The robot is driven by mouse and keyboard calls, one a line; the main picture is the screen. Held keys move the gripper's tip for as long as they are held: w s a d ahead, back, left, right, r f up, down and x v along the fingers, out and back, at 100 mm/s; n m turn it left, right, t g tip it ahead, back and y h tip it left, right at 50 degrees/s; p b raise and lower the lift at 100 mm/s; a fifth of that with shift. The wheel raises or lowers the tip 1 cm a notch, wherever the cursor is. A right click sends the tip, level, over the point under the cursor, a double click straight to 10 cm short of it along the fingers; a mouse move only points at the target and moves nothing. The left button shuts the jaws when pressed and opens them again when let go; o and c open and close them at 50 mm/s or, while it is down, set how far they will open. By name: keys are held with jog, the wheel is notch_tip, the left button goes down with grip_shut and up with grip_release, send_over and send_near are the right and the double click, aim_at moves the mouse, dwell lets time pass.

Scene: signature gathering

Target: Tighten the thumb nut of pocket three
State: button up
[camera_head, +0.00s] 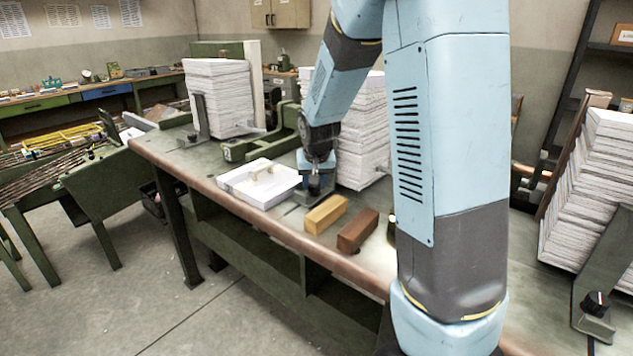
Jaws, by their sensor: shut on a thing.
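My gripper (315,187) points down at the bench, in front of the middle paper stack (362,140). It is shut on a small dark thumb nut at the foot of that stack's metal stop; the fingers mostly hide the nut. The stop's base plate (303,198) shows beside it. At the lower right, another stop (612,290) stands against the right stack (590,190), with a black thumb nut (597,301) on its foot. A third stop (201,116) leans at the left stack (218,98).
An open white sheet pile (258,184) lies just left of my gripper. A yellow-brown block (326,214) and a darker brown block (357,230) lie near the bench's front edge (280,232). My own arm hides much of the bench right of centre.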

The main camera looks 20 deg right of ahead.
jog(key=m, duration=0.1)
jog(key=m+h, duration=0.1)
jog(key=m, duration=0.3)
jog(key=shift+w+a+g+h, duration=0.15)
jog(key=shift+a+g+h, duration=0.1)
jog(key=shift+g+h, duration=0.15)
jog(key=shift+w+a+m+g+h, duration=0.1)
jog(key=shift+m+g+h, duration=0.2)
jog(key=shift+m, duration=0.75)
jog(key=shift+w+a+m+g+h, duration=0.1)
jog(key=shift+m+g+h, duration=0.15)
jog(key=shift+m, duration=0.8)
jog(key=o, duration=0.8)
jog(key=shift+o, duration=1.3)
jog(key=shift+s, duration=0.1)
jog(key=shift+r, duration=0.1)
jog(key=v, duration=1.3)
jog(key=shift+a+r, duration=0.15)
jog(key=shift+r, duration=0.1)
